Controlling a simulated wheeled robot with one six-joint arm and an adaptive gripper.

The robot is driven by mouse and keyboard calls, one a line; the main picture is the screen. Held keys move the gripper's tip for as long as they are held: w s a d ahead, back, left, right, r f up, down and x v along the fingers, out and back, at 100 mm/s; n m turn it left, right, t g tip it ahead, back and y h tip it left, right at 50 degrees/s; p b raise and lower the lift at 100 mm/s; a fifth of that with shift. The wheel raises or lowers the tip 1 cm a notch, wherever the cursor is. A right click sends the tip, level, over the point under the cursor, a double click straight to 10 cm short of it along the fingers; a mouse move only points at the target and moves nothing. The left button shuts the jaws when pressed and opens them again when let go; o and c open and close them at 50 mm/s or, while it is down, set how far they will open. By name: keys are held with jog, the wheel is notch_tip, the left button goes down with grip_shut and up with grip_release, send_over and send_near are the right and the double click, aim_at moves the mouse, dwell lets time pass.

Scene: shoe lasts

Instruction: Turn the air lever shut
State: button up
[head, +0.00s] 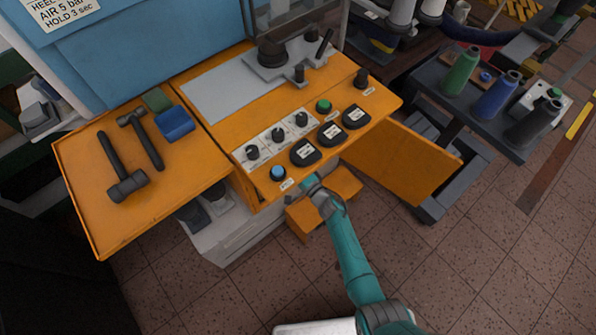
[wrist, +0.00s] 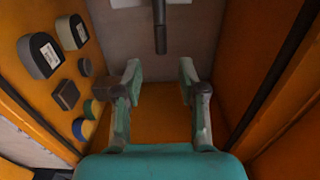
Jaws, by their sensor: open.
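In the wrist view a dark straight bar (wrist: 160,28), which looks like the air lever, points down at the top middle against a grey back surface. My gripper (wrist: 160,70) is open and empty, its two teal fingers apart. The bar's lower end lies between and beyond the fingertips, with a gap and no contact visible. The upper end of the bar is cut off by the frame. In the head view my teal arm reaches to the front edge of the orange machine console (head: 218,125); the fingers and the lever are hidden there.
Orange walls stand close on both sides in the wrist view, with labelled dark blocks (wrist: 40,55) on the left. In the head view an orange door (head: 405,158) hangs open at right. Hammers (head: 121,170) lie on the console's left. A spool table (head: 470,110) stands at right.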

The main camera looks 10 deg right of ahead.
jog(key=shift+v, duration=2.65)
jog(key=shift+s, duration=0.1)
